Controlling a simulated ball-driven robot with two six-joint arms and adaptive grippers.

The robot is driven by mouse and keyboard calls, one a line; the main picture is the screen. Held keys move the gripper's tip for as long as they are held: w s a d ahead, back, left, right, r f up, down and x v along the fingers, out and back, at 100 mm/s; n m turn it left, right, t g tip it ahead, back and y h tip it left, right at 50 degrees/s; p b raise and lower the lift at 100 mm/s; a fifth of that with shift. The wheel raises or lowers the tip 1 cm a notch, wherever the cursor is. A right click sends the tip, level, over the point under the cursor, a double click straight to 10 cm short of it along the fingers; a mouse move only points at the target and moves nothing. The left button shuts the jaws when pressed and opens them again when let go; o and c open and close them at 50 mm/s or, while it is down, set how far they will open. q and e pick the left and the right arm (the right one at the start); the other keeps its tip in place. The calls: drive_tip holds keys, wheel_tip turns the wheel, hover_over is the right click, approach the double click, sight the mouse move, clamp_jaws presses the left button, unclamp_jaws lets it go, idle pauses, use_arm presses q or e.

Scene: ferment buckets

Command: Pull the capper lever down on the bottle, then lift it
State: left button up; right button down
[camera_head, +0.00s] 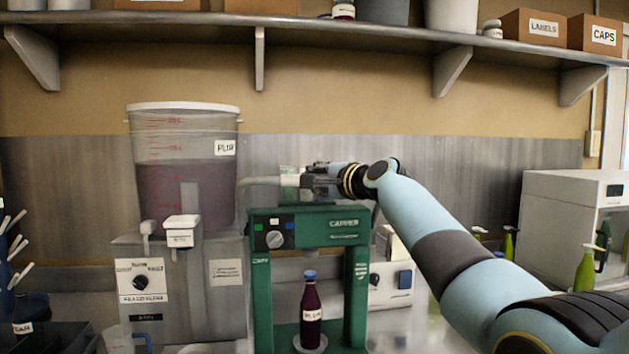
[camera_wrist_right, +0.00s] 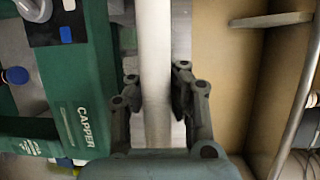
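The green capper (camera_head: 308,226) stands at the middle of the counter and also shows in the right wrist view (camera_wrist_right: 85,110). A dark red bottle (camera_head: 311,306) with a blue cap stands upright on the capper's base, below its head with a gap above the cap. The pale grey lever (camera_head: 262,181) runs roughly level above the head. My right gripper (camera_head: 312,181) is at the lever's right part. My left gripper is not in view.
A bucket of dark liquid (camera_head: 186,170) stands on a grey unit (camera_head: 185,300) left of the capper. A white box machine (camera_head: 565,232) and green bottles (camera_head: 585,270) are at the right. A shelf (camera_head: 330,30) with boxes runs overhead.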

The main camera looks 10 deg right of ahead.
drive_tip(key=shift+d+r, duration=0.1)
drive_tip(key=shift+r, duration=0.45)
drive_tip(key=c, duration=1.2)
unclamp_jaws()
drive_tip(key=shift+s+d, duration=0.1)
drive_tip(key=shift+s, duration=0.15)
drive_tip(key=shift+o, duration=0.5)
drive_tip(key=shift+f, duration=0.15)
drive_tip(key=v, duration=1.2)
drive_tip(key=shift+f, duration=0.15)
